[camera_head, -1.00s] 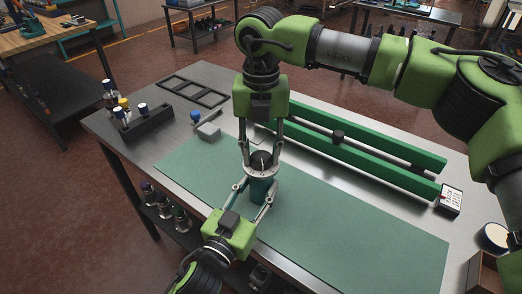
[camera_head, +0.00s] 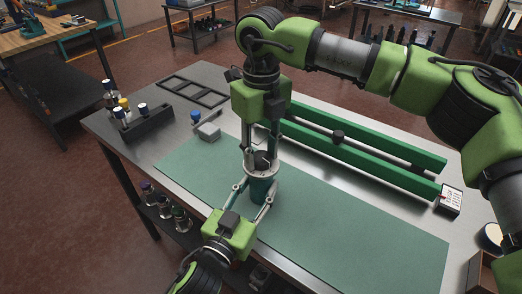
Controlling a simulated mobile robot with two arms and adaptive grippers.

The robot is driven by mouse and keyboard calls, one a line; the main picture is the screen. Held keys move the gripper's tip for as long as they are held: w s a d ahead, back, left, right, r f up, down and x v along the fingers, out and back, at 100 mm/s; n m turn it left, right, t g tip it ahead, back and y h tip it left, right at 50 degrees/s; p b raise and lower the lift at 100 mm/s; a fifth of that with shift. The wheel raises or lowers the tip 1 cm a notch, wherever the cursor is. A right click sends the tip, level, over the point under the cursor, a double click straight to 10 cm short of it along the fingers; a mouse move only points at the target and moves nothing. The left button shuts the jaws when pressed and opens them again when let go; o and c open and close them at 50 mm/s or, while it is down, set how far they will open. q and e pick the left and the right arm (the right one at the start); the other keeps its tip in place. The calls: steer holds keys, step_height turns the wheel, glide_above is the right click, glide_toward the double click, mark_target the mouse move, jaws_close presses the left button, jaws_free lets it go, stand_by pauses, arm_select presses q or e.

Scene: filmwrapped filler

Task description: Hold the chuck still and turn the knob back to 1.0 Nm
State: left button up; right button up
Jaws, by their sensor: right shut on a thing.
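The chuck (camera_head: 262,190), a dark teal body with a pale metal collar (camera_head: 262,170) on top, stands upright on the green mat. The dark round knob (camera_head: 262,158) sits on top of it. My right gripper (camera_head: 262,152) points straight down from above and is shut on the knob, with one finger on each side. My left gripper (camera_head: 254,196) reaches in from the front, low over the mat, its fingers closed on either side of the chuck's body. The scale marks on the knob are too small to read.
The green mat (camera_head: 350,235) is clear to the right. A green double rail (camera_head: 370,170) lies behind. A small labelled box (camera_head: 450,200) stands at the right, a bottle rack (camera_head: 145,122) at the left, a grey block (camera_head: 208,131) and a black frame (camera_head: 193,91) behind.

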mark_target(262, 156)
stand_by(0.4)
steer(key=o, duration=1.1)
step_height(262, 156, up, 12)
steer(key=shift+r, duration=0.1)
arm_select(q)
steer(key=o, duration=1.4)
